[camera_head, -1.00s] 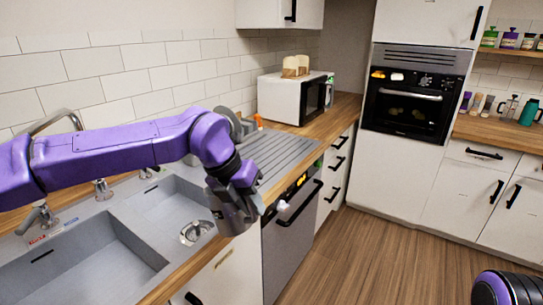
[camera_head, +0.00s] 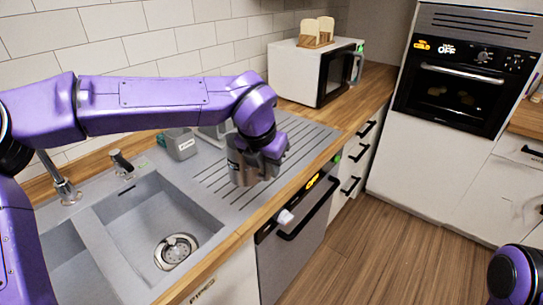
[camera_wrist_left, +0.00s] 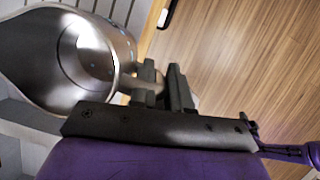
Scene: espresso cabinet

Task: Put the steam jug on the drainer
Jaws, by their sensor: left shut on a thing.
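The steam jug (camera_head: 240,168) is a shiny metal vessel. In the left wrist view I look into its open, empty-looking mouth (camera_wrist_left: 85,60). My left gripper (camera_head: 268,160) is shut on the jug's handle side; its fingers (camera_wrist_left: 165,86) show beside the jug in the wrist view. The drainer (camera_head: 312,140) is the grey grooved surface right of the sink. The jug is over the drainer's left front part, and I cannot tell whether its base touches. My right gripper is not in view.
The sink basin (camera_head: 150,225) lies left of the drainer, with a tap (camera_head: 62,185) behind it. A small grey container (camera_head: 180,143) stands behind the jug. A white microwave (camera_head: 295,75) stands beyond the drainer. The drainer's right part is clear.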

